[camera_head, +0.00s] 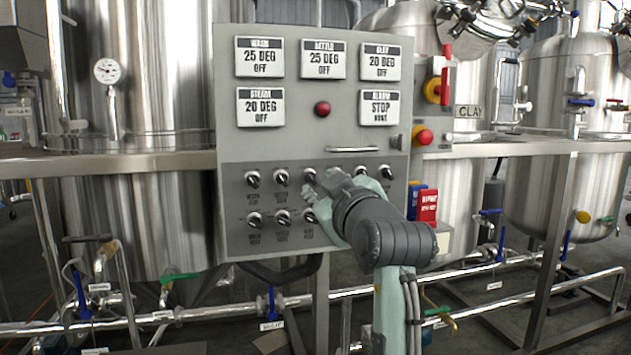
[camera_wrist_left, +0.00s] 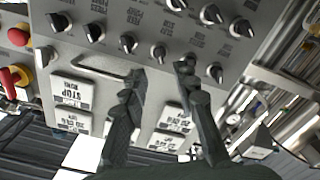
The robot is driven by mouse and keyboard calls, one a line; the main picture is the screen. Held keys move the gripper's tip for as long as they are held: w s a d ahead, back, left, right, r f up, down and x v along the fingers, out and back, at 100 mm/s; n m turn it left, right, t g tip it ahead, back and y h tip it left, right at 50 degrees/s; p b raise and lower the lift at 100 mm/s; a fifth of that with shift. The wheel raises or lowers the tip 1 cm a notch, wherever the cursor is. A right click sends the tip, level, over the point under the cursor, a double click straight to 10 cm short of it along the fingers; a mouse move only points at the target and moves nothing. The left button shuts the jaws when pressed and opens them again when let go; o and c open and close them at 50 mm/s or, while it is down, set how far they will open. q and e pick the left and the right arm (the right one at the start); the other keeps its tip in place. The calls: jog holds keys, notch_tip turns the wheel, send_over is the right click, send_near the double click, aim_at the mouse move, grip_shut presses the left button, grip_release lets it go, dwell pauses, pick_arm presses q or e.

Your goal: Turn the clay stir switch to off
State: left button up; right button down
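The grey control panel (camera_head: 305,140) carries two rows of black rotary knobs, such as an upper-row knob (camera_head: 281,177) and a lower-row knob (camera_head: 254,219). The small labels are too blurred to tell which knob is the clay stir switch. The clay display (camera_head: 380,62) reads 20 DEG OFF. My left gripper (camera_head: 322,186) is at the middle of the knob rows and hides some knobs. In the left wrist view its fingers (camera_wrist_left: 160,74) are apart, with a black knob (camera_wrist_left: 158,53) showing between and just beyond the tips; contact cannot be told. My right gripper is not in view.
A metal handle (camera_head: 352,149) sticks out above the knobs. A red button (camera_head: 322,109) is on the panel and a red emergency button (camera_head: 423,137) at its right side. Steel tanks (camera_head: 130,80) stand behind a horizontal rail (camera_head: 520,148). Pipes with valves run below.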

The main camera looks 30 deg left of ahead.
pick_arm(q)
jog(key=shift+v, duration=2.4)
